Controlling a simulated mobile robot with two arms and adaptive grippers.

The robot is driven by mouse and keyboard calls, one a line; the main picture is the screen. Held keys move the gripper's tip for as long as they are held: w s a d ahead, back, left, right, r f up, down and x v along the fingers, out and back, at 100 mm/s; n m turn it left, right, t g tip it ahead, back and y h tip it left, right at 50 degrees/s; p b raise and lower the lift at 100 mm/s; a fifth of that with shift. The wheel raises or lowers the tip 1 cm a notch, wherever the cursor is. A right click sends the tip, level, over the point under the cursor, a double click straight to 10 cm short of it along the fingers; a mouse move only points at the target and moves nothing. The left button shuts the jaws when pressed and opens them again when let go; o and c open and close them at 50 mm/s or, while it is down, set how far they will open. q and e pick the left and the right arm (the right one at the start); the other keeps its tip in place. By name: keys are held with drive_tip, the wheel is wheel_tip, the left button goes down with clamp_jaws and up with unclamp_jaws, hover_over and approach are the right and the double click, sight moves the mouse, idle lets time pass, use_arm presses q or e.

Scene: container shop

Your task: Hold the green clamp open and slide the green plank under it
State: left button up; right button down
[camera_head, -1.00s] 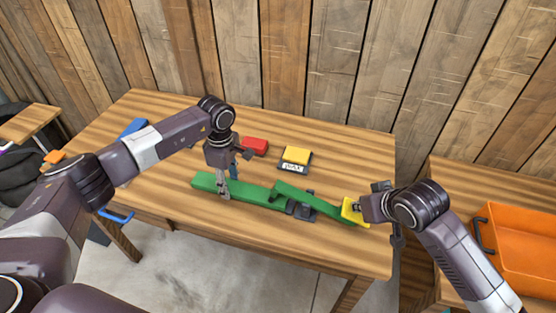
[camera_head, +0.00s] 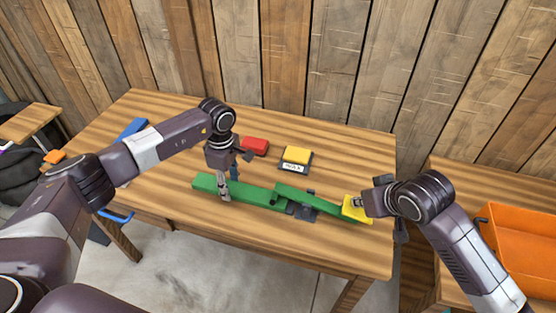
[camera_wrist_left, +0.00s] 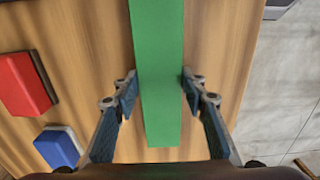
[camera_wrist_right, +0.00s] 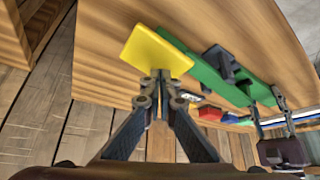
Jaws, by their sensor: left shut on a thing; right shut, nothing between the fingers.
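The green plank (camera_head: 240,192) lies lengthwise on the table. My left gripper (camera_head: 224,192) is shut on it near its left part; in the left wrist view the plank (camera_wrist_left: 160,60) runs between the fingers (camera_wrist_left: 160,88). The green clamp (camera_head: 315,202) is a tilted lever on a dark base (camera_head: 306,213), with a yellow pad (camera_head: 353,209) at its right end. Its left end overlaps the plank's right end; I cannot tell if they touch. My right gripper (camera_head: 359,202) is shut and empty, its tips at the yellow pad, which also shows in the right wrist view (camera_wrist_right: 155,50).
A red block (camera_head: 255,146) and a yellow block on a dark labelled base (camera_head: 296,157) stand behind the plank. A blue object (camera_head: 133,128) lies at the table's left. An orange crate (camera_head: 520,250) stands on the right-hand table. The table's front strip is clear.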

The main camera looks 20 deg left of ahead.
use_arm(q)
drive_tip(key=shift+w+d+r, duration=0.1)
drive_tip(key=shift+d, duration=0.05)
use_arm(e)
wheel_tip(320, 180, up, 7)
idle(0.7)
use_arm(q)
drive_tip(key=o, duration=1.4)
use_arm(e)
drive_tip(key=shift+d, duration=0.15)
use_arm(q)
wheel_tip(320, 180, up, 12)
